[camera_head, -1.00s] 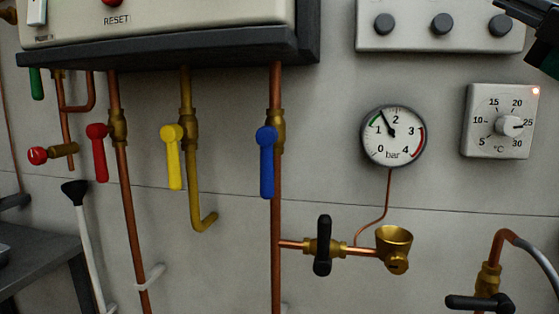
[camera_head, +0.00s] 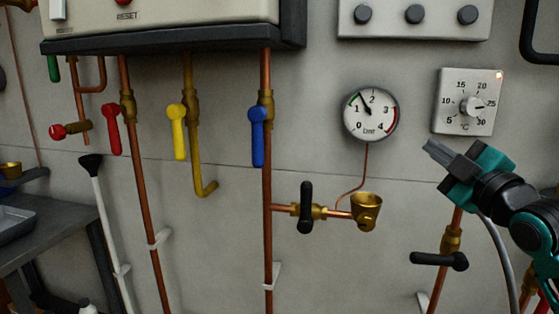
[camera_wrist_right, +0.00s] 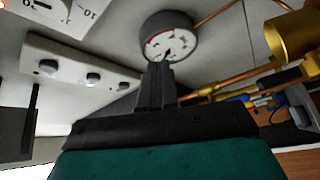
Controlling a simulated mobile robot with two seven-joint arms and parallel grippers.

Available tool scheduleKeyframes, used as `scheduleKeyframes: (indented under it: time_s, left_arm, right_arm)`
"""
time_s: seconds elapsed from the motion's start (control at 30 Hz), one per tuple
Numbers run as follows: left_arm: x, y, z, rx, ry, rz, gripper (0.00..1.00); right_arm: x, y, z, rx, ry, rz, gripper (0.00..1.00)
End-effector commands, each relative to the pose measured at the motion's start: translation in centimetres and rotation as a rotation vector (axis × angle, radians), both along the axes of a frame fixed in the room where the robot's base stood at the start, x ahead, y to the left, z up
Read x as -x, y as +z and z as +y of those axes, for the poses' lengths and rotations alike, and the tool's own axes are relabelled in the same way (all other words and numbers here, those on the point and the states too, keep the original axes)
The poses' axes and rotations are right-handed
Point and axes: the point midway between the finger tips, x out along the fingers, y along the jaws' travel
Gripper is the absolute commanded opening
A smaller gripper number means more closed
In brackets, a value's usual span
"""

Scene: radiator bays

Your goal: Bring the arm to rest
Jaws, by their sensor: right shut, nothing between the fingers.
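My right gripper (camera_head: 436,153) comes in from the right in the head view, with teal and black parts and grey fingers. It is shut and empty, below the thermostat dial (camera_head: 467,102) and to the right of the pressure gauge (camera_head: 371,114). In the right wrist view its fingers (camera_wrist_right: 156,85) are together and overlap the lower part of the gauge (camera_wrist_right: 169,38) in the picture. I cannot tell the distance between the fingers and the wall. My left gripper is in neither view.
Red (camera_head: 114,129), yellow (camera_head: 177,131) and blue (camera_head: 257,137) valve levers hang under the boiler (camera_head: 160,18). A black-handled valve (camera_head: 306,208) and brass cup (camera_head: 366,207) sit below the gauge. Another black handle (camera_head: 438,260) is below my gripper. A grey table (camera_head: 45,240) stands at left.

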Motion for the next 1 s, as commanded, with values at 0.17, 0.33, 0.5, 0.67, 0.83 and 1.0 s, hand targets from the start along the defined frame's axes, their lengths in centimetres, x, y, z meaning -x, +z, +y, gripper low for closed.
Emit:
scheduleKeyframes:
  time_s: [0.17, 0.33, 0.5, 0.67, 0.83, 1.0]
  left_arm:
    - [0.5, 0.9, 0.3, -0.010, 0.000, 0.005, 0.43]
    - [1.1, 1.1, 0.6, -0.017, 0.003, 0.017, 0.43]
    - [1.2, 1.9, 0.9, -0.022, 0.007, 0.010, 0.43]
    - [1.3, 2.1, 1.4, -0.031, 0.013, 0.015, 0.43]
    - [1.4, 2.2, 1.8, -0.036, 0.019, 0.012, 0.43]
    - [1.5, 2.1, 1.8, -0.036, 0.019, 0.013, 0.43]
  right_arm:
    - [0.9, -13.5, 2.0, -0.226, -0.002, 0.268, 0.00]
    - [5.5, -25.0, 4.1, -0.430, -0.044, 0.497, 0.00]
    - [13.0, -34.6, 6.5, -0.627, -0.120, 0.711, 0.00]
    - [20.2, -40.2, 8.4, -0.771, -0.198, 0.861, 0.00]
    - [24.4, -42.6, 9.5, -0.849, -0.248, 0.936, 0.00]
    - [25.2, -43.1, 9.7, -0.865, -0.258, 0.949, 0.00]
